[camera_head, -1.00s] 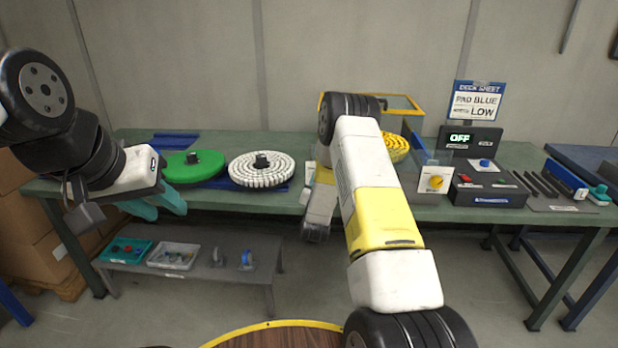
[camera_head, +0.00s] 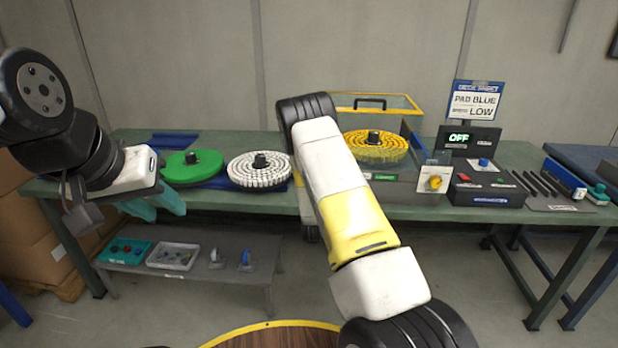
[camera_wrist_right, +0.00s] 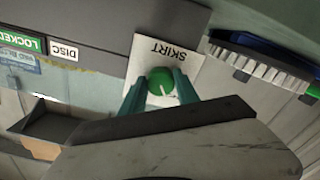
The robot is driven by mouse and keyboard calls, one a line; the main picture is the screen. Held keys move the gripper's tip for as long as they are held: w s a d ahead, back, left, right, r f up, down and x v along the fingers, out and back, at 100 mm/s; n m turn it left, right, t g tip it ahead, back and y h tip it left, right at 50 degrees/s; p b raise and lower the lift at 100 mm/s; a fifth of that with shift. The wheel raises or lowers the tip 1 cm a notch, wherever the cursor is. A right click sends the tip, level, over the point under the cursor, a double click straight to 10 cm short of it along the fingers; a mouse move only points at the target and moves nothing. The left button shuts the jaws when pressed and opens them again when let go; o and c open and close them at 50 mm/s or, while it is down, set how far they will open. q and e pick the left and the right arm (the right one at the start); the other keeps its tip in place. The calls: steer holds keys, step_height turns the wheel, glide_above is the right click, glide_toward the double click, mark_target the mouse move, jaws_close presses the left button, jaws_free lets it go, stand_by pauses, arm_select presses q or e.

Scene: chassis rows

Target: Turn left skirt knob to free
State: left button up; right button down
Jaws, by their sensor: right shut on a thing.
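The green skirt knob (camera_wrist_right: 160,80) shows in the right wrist view on a white plate (camera_wrist_right: 178,50) marked SKIRT. A pale pointer line shows on its face. The teal fingers of my right gripper (camera_wrist_right: 161,90) are on both sides of the knob and shut on it. In the head view my right arm hides this knob and the right gripper. My left gripper (camera_head: 155,204) hangs at the left by the bench's front edge, its teal fingers apart and empty.
A green disc (camera_head: 193,168), a white segmented disc (camera_head: 258,172) and a yellow disc (camera_head: 376,146) sit along the bench. A yellow knob (camera_head: 435,183) is right of my right arm. A control box (camera_head: 487,188) stands further right. A LOCKED label (camera_wrist_right: 20,40) shows near the skirt knob.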

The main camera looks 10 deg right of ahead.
steer(key=shift+n, duration=0.5)
steer(key=c, duration=0.9)
jaws_free()
steer(key=v, duration=0.8)
steer(key=shift+w+r, duration=0.1)
steer(key=shift+w, duration=0.05)
